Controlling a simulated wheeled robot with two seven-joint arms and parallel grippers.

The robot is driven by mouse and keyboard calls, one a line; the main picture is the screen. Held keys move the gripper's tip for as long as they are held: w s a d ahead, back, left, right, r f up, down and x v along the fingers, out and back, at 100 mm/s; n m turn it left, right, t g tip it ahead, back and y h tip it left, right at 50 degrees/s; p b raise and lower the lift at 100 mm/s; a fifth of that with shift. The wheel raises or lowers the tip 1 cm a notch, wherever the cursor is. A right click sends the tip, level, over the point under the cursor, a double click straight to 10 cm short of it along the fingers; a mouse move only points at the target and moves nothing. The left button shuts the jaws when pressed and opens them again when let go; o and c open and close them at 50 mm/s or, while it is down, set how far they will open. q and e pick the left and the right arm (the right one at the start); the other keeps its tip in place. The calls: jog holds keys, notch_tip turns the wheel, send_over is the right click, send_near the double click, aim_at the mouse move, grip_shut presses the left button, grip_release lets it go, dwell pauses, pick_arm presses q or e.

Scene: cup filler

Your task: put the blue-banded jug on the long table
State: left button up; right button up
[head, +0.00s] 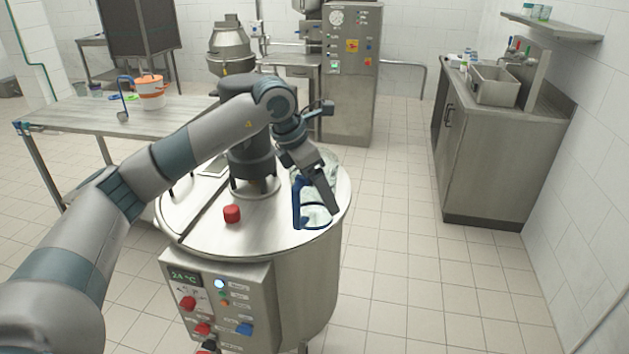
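The blue-banded jug (317,216) is clear, with a blue handle on its left side and a blue band near its bottom. It is at the right side of the round steel vat's lid, apparently standing on it. My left gripper (326,205) points down over the jug and hides part of it. Its fingers overlap the jug's upper part, and I cannot tell whether they grip it. The long table (65,118) is at the left, behind the vat. My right gripper is not in view.
The vat (310,270) has a red knob (232,213) on its lid and a control panel in front. On the long table are an orange-and-white pot (150,92), a blue ladle (123,100) and small items. The table's front left part is bare. A sink counter (495,150) stands right.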

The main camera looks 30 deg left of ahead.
pick_arm(q)
jog(key=s+d+f+m+g+y, duration=0.1)
jog(key=s+d+f+m+g, duration=0.3)
jog(key=s+f+m, duration=0.8)
jog(key=s+d+f+m+g+y, duration=0.1)
jog(key=s+d+f+m+g, duration=0.2)
jog(key=s+f+m, duration=0.9)
jog(key=d+m, duration=0.2)
jog(key=m, duration=0.2)
jog(key=shift+d+g+y, duration=0.25)
jog(key=shift+g+y, duration=0.15)
